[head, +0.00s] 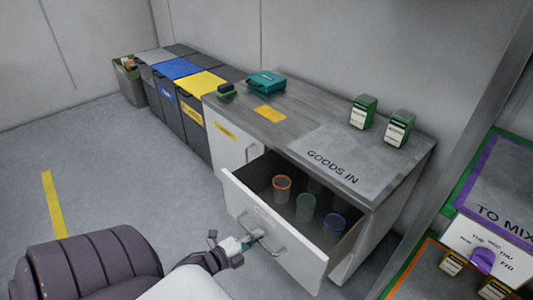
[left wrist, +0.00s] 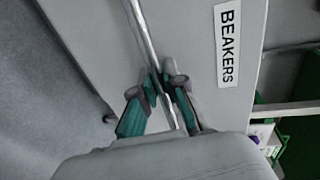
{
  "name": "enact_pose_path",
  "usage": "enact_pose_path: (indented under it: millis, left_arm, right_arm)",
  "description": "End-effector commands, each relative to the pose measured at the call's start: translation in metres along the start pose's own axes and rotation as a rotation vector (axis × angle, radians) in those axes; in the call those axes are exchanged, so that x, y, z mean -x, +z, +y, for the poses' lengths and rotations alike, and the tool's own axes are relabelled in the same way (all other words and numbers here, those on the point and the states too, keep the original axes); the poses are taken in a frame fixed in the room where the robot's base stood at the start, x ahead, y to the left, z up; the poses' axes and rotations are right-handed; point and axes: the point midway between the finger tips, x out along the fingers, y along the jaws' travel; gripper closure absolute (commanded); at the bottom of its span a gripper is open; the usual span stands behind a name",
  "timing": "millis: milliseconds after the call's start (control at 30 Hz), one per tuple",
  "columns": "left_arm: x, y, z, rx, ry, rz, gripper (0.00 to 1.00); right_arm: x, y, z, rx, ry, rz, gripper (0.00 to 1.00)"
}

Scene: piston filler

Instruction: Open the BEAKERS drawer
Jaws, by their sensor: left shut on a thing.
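The BEAKERS drawer (head: 275,229) is pulled out from the grey-topped cabinet, and beakers with orange (head: 282,188), green (head: 305,207) and blue (head: 333,228) rims stand inside it. My left gripper (head: 256,237) is at the drawer's front, shut on its bar handle (head: 272,242). In the left wrist view the fingers (left wrist: 163,92) close around the metal bar handle (left wrist: 143,35), and the BEAKERS label (left wrist: 228,45) is on the drawer front beside it. My right gripper is not in view.
The GOODS IN worktop (head: 345,160) carries two green-and-white boxes (head: 363,112) and a teal case (head: 266,82). Bins (head: 200,85) line the wall at the left. An orange-edged table (head: 440,270) stands at the right. Floor at the left is clear.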

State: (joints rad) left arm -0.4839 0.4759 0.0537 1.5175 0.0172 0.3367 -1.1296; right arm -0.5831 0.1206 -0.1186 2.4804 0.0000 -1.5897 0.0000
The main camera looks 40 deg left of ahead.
Motion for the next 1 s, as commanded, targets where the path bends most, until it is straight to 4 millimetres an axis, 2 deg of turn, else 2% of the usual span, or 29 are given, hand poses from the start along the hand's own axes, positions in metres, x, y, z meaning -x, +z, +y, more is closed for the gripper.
enact_pose_path:
  millis: [100,300,500,700,1000]
  left_arm:
    - [0.02,-0.001,0.003,0.003,0.005,-0.001,1.0]
    - [0.044,-0.001,0.008,0.002,0.004,-0.001,1.0]
    - [0.061,-0.001,0.012,0.001,0.002,0.0,1.0]
    - [0.067,-0.001,0.015,0.001,0.002,0.0,1.0]
    - [0.067,-0.001,0.015,0.001,0.001,0.0,1.0]
  right_arm:
    - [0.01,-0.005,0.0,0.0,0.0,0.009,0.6]
    - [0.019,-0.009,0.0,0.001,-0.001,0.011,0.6]
    - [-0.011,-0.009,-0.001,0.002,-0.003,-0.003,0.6]
    - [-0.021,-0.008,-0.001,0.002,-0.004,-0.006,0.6]
    - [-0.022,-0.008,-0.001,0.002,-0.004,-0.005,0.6]
